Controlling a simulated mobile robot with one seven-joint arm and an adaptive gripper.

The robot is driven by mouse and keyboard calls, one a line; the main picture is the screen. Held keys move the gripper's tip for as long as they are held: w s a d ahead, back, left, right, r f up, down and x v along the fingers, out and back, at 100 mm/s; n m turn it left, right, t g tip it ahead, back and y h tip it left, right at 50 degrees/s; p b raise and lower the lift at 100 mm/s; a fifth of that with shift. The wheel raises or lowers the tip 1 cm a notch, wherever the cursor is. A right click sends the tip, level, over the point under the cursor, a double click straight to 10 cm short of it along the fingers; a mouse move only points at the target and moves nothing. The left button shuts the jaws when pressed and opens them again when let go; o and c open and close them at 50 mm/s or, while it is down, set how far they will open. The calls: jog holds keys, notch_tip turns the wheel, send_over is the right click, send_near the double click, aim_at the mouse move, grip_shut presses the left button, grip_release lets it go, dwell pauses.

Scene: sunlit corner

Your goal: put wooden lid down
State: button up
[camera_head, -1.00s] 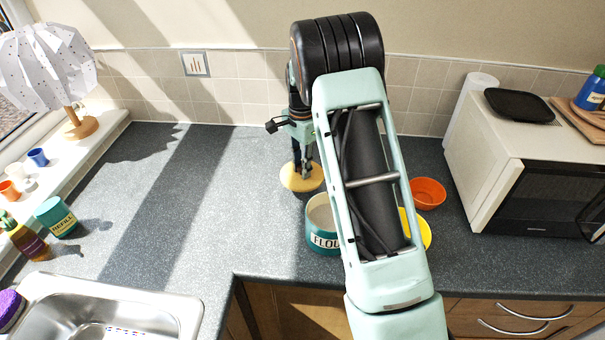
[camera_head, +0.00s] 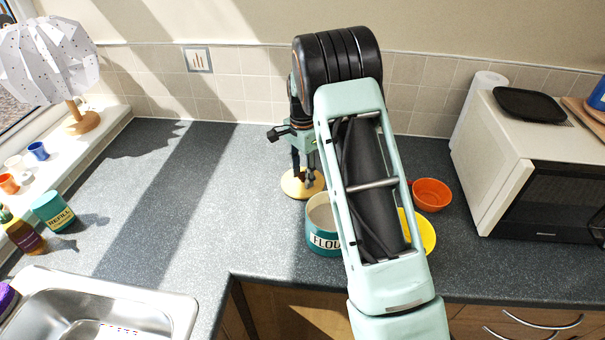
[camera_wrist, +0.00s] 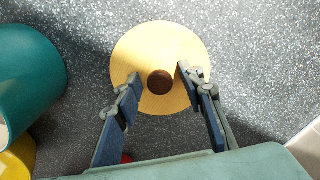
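The round wooden lid (camera_head: 291,187) lies flat on the grey worktop behind the flour tin. In the wrist view the pale yellow lid (camera_wrist: 160,45) has a dark brown knob (camera_wrist: 160,82) at its middle. My gripper (camera_head: 304,181) points down over the lid. In the wrist view, my gripper (camera_wrist: 158,76) is open, with one finger on each side of the knob and gaps between fingers and knob. The teal flour tin (camera_head: 321,224) stands open in front of the lid; it also shows in the wrist view (camera_wrist: 32,75).
An orange bowl (camera_head: 432,194) and a yellow bowl (camera_head: 427,232) sit right of the tin, the yellow one partly behind my arm. A microwave (camera_head: 495,160) stands further right. A sink (camera_head: 105,300) is front left. The worktop left of the lid is clear.

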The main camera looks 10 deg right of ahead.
aim_at(302, 175)
notch_tip(302, 175, up, 12)
jog(key=shift+r+b, duration=0.2)
jog(key=shift+b, duration=0.25)
dwell(0.4)
